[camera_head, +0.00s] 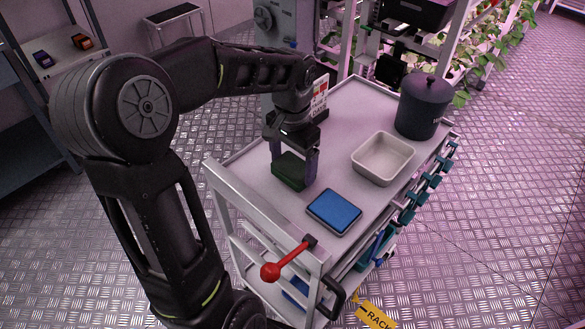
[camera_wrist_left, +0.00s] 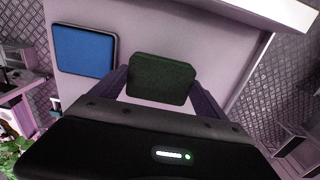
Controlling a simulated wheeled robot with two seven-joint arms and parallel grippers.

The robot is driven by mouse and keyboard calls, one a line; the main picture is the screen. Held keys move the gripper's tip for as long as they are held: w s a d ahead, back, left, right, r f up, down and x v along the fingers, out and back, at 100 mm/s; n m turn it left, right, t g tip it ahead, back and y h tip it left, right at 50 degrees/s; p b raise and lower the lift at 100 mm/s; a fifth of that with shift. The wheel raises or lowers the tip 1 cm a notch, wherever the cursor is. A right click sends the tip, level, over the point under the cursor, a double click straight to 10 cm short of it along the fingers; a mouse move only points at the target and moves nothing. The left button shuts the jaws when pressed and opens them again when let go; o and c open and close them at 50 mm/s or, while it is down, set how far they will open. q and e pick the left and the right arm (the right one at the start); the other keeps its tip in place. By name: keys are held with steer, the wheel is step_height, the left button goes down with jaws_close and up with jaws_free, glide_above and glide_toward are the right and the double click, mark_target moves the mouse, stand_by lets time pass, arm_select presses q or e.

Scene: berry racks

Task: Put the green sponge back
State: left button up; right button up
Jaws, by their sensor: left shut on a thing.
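The green sponge (camera_head: 290,172) is a dark green block at the left part of the cart top. My left gripper (camera_head: 294,160) points down over it and is shut on it. In the left wrist view the sponge (camera_wrist_left: 162,78) sits between the two fingers (camera_wrist_left: 160,85). I cannot tell whether its underside touches the cart top. A blue pad in a dark-rimmed tray (camera_head: 334,211) lies to the right of the sponge, apart from it; it also shows in the left wrist view (camera_wrist_left: 84,50). My right gripper is not in view.
The grey cart top (camera_head: 258,160) has a raised rim. A beige bin (camera_head: 383,158) and a dark lidded pot (camera_head: 423,106) stand at its right. A red-knobbed lever (camera_head: 285,262) sticks out at the near end. A plant rack (camera_head: 465,60) stands behind.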

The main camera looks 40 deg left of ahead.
mark_target(293, 167)
arm_select(q)
steer(key=shift+f, duration=1.1)
steer(key=shift+f, duration=0.15)
steer(key=o, duration=1.2)
steer(key=shift+c, duration=0.2)
step_height(293, 167, up, 12)
steer(key=shift+r, duration=0.2)
